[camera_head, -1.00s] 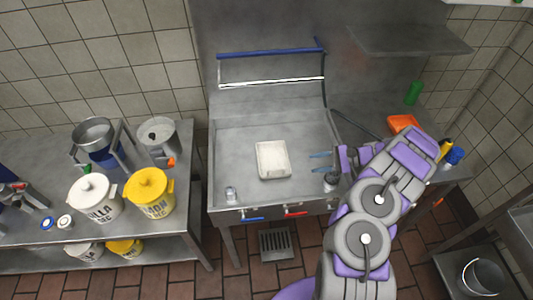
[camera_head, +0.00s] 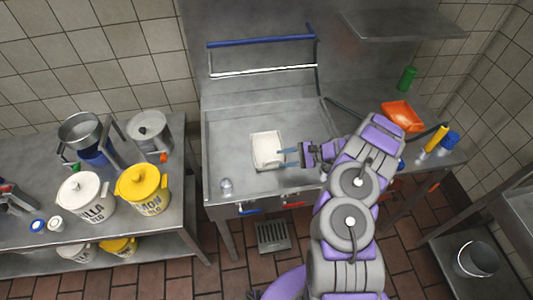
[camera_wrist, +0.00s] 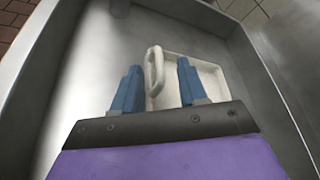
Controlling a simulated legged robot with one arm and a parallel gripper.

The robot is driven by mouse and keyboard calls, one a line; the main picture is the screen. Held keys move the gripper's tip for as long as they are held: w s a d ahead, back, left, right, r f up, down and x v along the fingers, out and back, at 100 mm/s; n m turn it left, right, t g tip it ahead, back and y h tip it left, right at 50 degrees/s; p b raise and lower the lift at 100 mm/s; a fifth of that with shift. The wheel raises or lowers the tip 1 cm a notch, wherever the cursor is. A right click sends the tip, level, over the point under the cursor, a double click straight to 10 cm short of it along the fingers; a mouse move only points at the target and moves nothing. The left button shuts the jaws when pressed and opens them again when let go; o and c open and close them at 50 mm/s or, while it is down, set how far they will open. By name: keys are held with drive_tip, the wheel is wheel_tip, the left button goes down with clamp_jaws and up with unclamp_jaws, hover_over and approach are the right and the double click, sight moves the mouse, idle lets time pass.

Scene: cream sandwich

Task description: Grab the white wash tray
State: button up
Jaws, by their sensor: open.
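The white wash tray (camera_head: 266,146) lies in the metal sink basin, near its middle. In the wrist view the tray (camera_wrist: 205,72) is a shallow white box with a raised loop handle (camera_wrist: 154,70) on its near left side. My gripper (camera_head: 283,156) is at the tray's right side in the head view. In the wrist view my gripper (camera_wrist: 157,85) is open, with its blue fingers on either side of the handle and part of the tray's near edge. I cannot tell whether the fingers touch the tray.
The sink's metal walls (camera_wrist: 275,75) rise around the tray. A small clear jar (camera_head: 226,185) stands at the sink's front left. An orange tray (camera_head: 402,116) and a green bottle (camera_head: 407,78) are on the right counter. Yellow (camera_head: 143,190) and white pots stand on the left table.

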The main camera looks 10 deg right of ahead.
sight(274, 160)
drive_tip(key=shift+f, duration=0.15)
drive_tip(key=shift+w+a+f, duration=0.1)
drive_tip(key=shift+a+f, duration=0.1)
drive_tip(key=b+x, duration=0.1)
drive_tip(key=x, duration=0.3)
drive_tip(key=shift+a+f, duration=0.1)
drive_tip(key=shift+a, duration=0.25)
drive_tip(key=shift+d, duration=0.5)
drive_tip(key=c, duration=0.7)
drive_tip(key=shift+a, duration=0.35)
clamp_jaws()
